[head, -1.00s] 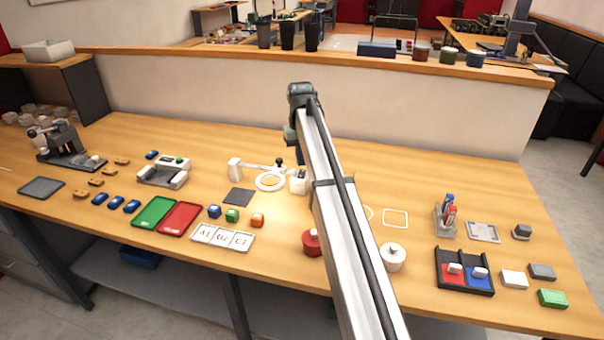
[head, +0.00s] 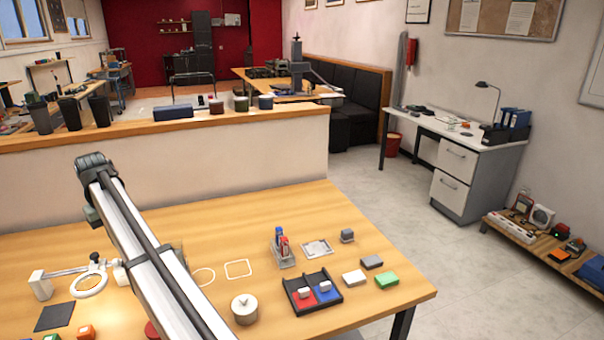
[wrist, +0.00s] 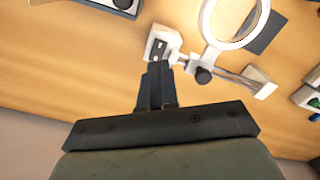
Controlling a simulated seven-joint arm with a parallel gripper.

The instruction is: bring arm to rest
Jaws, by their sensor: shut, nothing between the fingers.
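My arm (head: 150,260) reaches from the bottom of the head view up and left over the wooden table (head: 380,240). My gripper (wrist: 157,68) shows in the wrist view with its two dark fingers together and nothing between them. The fingertips appear over the table just below a white block (wrist: 162,43) of the magnifier stand in the picture. How high they are above it I cannot tell. In the head view the gripper is hidden behind the arm.
The ring magnifier (head: 89,285) and a dark square pad (head: 54,317) are left of the arm. Right of it are a round lidded pot (head: 244,308), a pen holder (head: 282,256) and a black tray (head: 292,284). A low partition (head: 230,165) stands behind the table.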

